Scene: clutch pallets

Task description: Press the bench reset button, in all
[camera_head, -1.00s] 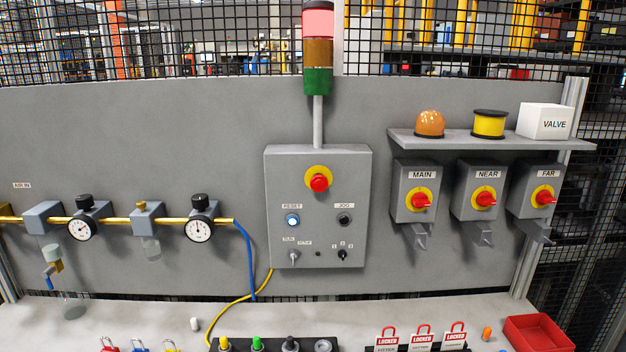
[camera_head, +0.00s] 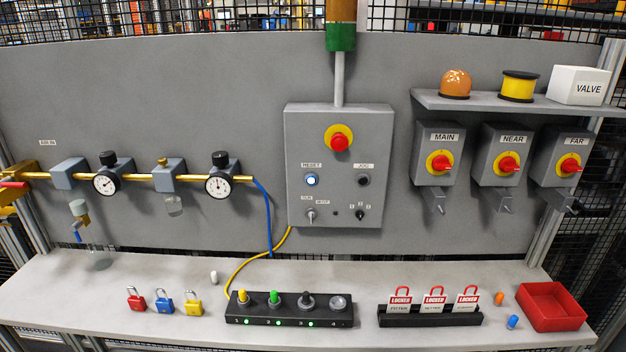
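The grey control box (camera_head: 340,205) is mounted on the grey back panel, right of the middle of the head view. Its reset button (camera_head: 312,180) glows bluish white under a RESET label, on the left side of the box. A black JOG button (camera_head: 363,180) sits to its right. A red emergency stop (camera_head: 340,142) on a yellow disc is above them. Small selector switches sit in the row below. Neither of my grippers is in view, and nothing covers the reset button.
The bench top (camera_head: 110,290) holds padlocks, a black strip (camera_head: 290,318) with lit green lamps, a rack of LOCKED tags (camera_head: 430,316) and a red tray (camera_head: 548,306). Gauges on a brass pipe are left of the box; MAIN, NEAR and FAR switches are right.

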